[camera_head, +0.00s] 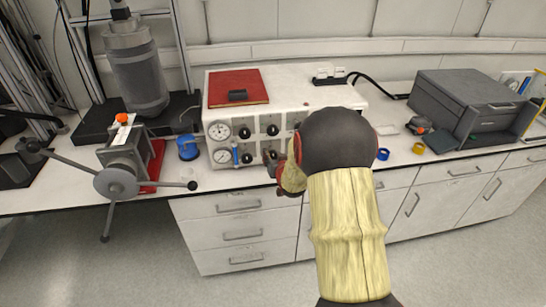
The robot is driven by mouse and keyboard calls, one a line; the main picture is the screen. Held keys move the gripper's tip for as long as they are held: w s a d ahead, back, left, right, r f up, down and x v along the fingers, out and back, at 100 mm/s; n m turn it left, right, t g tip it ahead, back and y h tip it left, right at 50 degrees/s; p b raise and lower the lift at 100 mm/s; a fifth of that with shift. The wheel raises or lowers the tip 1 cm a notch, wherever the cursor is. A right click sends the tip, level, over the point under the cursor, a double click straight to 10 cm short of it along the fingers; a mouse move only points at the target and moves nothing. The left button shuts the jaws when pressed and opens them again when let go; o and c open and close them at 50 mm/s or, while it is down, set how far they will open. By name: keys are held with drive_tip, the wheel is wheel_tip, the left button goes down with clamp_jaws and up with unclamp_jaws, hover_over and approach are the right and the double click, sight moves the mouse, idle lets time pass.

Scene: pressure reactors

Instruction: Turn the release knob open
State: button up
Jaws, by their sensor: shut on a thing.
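A white control box (290,85) stands on the bench, with gauges (219,131) and several black knobs (272,130) on its front panel. My arm reaches in from below and covers the right part of that panel. My gripper (270,160) is at the lower middle of the panel, its fingertips against a black knob in the lower row. The gripper is shut on this knob, which is mostly hidden by the fingers. I cannot tell from this view which way the knob points or whether it is labelled as the release knob.
A clamp with long handles (116,185) juts over the bench edge at left, beside a metal reactor vessel (137,70). A red book (238,87) lies on the box. A grey case (470,100) stands at right. Yellow (418,148) and blue rings lie on the bench.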

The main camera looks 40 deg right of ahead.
drive_tip(key=shift+a+f+n+h+b, duration=0.1)
drive_tip(key=shift+n+h+b, duration=0.4)
drive_tip(key=shift+b, duration=0.45)
drive_tip(key=shift+n+g+h, duration=0.4)
drive_tip(key=shift+n+g, duration=0.2)
drive_tip(key=shift+n, duration=0.4)
drive_tip(key=n+h+p, duration=0.1)
drive_tip(key=n, duration=0.1)
drive_tip(key=shift+n+g+h+p, duration=0.3)
drive_tip(key=n+h+p, duration=0.1)
drive_tip(key=n+p, duration=0.1)
drive_tip(key=shift+w+n+h, duration=0.1)
drive_tip(key=shift+n+h, duration=0.2)
drive_tip(key=n+h, duration=0.1)
drive_tip(key=n, duration=0.1)
drive_tip(key=n+h, duration=0.1)
drive_tip(key=n, duration=0.2)
drive_tip(key=shift+f+h+p, duration=0.1)
drive_tip(key=shift+h+p, duration=0.2)
drive_tip(key=shift+p, duration=0.1)
drive_tip(key=n+t+h, duration=0.1)
drive_tip(key=n, duration=0.4)
drive_tip(key=shift+b, duration=0.35)
drive_tip(key=shift+n+t, duration=0.4)
